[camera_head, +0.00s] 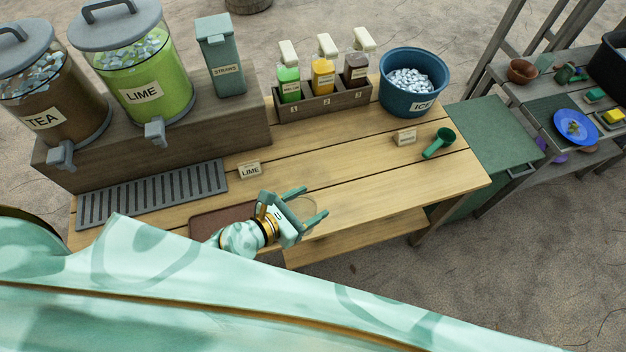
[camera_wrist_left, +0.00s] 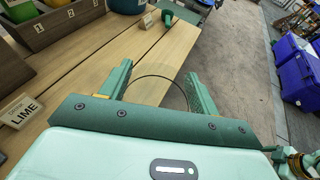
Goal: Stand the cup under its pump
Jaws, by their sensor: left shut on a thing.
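My left gripper (camera_head: 306,205) is shut on a clear cup (camera_head: 303,211) near the front edge of the wooden counter. The cup is see-through and faint; its thin round rim shows between the fingers in the left wrist view (camera_wrist_left: 160,76). I cannot tell whether its base touches the counter. Three pump bottles stand in a wooden rack (camera_head: 325,103) numbered 1 to 3: green (camera_head: 289,88), orange (camera_head: 323,78) and dark brown (camera_head: 356,70), each with a cream pump top. They are behind and above the gripper in the head view. My right gripper is not in view.
A LIME card (camera_head: 250,170) stands left of the gripper. A grey drip grate (camera_head: 150,195) lies below the tea (camera_head: 50,95) and lime (camera_head: 140,75) dispensers. A blue ice bucket (camera_head: 412,84), another card (camera_head: 405,137) and a green scoop (camera_head: 438,143) are right. The middle planks are clear.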

